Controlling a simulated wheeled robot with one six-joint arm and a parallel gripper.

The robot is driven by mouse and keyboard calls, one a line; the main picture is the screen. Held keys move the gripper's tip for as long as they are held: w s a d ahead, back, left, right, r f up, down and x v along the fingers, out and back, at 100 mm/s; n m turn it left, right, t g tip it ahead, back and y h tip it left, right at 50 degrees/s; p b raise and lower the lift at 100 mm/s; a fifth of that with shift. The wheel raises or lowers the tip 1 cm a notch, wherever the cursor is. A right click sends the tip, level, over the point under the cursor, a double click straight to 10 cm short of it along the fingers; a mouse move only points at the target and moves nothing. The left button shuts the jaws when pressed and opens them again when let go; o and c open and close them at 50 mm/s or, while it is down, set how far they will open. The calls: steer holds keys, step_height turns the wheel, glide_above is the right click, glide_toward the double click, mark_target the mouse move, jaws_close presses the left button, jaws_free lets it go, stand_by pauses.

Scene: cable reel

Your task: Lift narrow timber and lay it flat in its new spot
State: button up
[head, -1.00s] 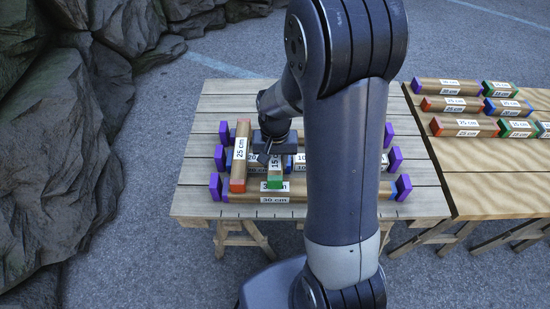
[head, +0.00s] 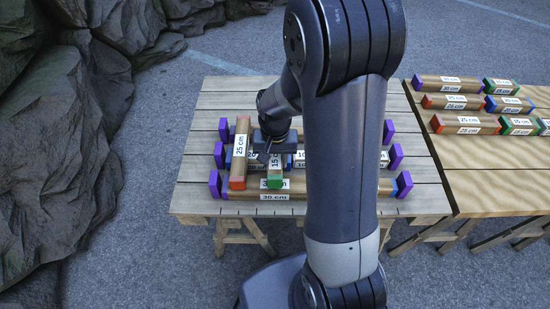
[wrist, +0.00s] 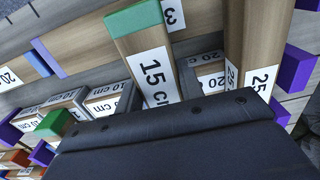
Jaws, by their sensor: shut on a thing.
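My gripper (head: 273,154) is shut on the narrow 15 cm timber (head: 275,170), a brown piece with a green end and a white label. The timber lies crosswise, its green end toward me, at the level of the lower timbers' tops. In the wrist view the same 15 cm timber (wrist: 145,60) runs under the dark gripper body, which hides the fingertips and its far end. A 25 cm timber (head: 240,155) with an orange end lies parallel just to its left. Below them, a 30 cm timber (head: 330,188) lies sideways along the front.
Purple upright blocks (head: 404,184) flank the rows on the grey plank table (head: 200,120). My arm hides the stack's right part. A second wooden table (head: 480,180) at right holds several labelled timbers (head: 462,124). Rocks (head: 60,150) stand at left.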

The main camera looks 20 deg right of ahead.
steer(key=shift+f+b, duration=0.3)
steer(key=shift+f, duration=0.2)
steer(key=o, duration=1.1)
steer(key=shift+r, duration=0.15)
step_height(320, 180, up, 11)
steer(key=shift+f+p, duration=0.2)
steer(key=shift+p, duration=0.9)
